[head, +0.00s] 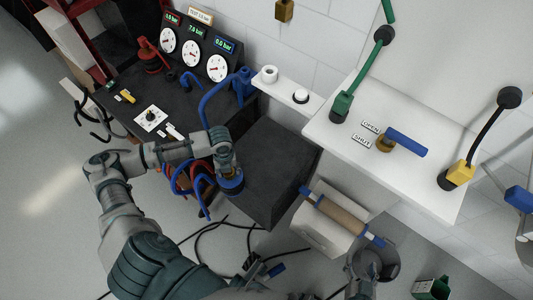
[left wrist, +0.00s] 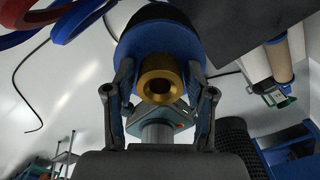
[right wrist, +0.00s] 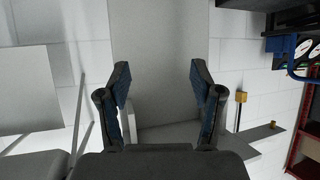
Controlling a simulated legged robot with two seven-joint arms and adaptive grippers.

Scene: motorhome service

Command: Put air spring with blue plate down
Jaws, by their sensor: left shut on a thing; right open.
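The air spring with the blue plate (head: 231,185) is in my left gripper (head: 227,172), beside the left edge of the dark block in the head view. In the left wrist view its blue plate (left wrist: 183,42) faces the camera, with a brass fitting (left wrist: 160,78) at its centre and the black body (left wrist: 158,20) behind. Whether the spring touches anything below is hidden. My right gripper (right wrist: 160,90) is open and empty, facing a pale surface; in the head view only its wrist region shows at the bottom.
A dark block (head: 270,170) stands right of the left gripper. The black bench (head: 110,100) carries gauges, and blue and red hoses hang near the left arm. A white shelf (head: 430,190) with a blue-handled valve (head: 405,142) and a paper roll (head: 335,215) lie right. Cables cross the floor.

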